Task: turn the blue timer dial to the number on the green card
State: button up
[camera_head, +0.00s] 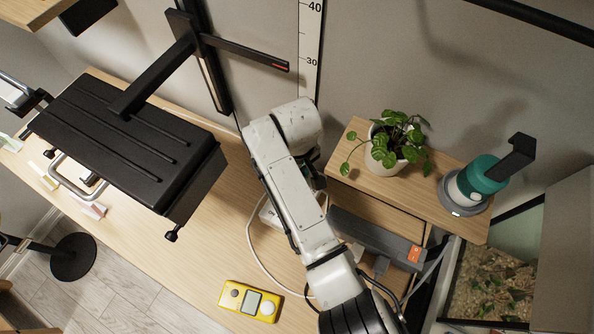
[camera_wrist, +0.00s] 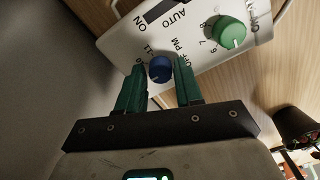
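The blue timer dial (camera_wrist: 160,69) sits on a white panel (camera_wrist: 200,42) in the wrist view. The panel carries printed numbers and a larger green knob (camera_wrist: 229,33). My gripper (camera_wrist: 160,75) has its two teal fingers on either side of the blue dial, with narrow gaps apparently left beside it, so it looks open. The setting of the dial is too small to read. In the head view, a white box (camera_head: 268,213) shows partly behind my arm, which hides my fingers and the dial. A pale green card (camera_head: 9,143) lies at the far left; its number is unreadable.
A yellow device (camera_head: 249,301) lies at the bench's front edge. A potted plant (camera_head: 392,148) and a teal-and-grey device (camera_head: 476,182) stand on the raised shelf at right. A black lamp-like fixture (camera_head: 130,145) overhangs the bench's left. A white cable (camera_head: 255,255) loops beside the white box.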

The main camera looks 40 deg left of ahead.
jog(key=o, duration=0.3)
dwell(0.4)
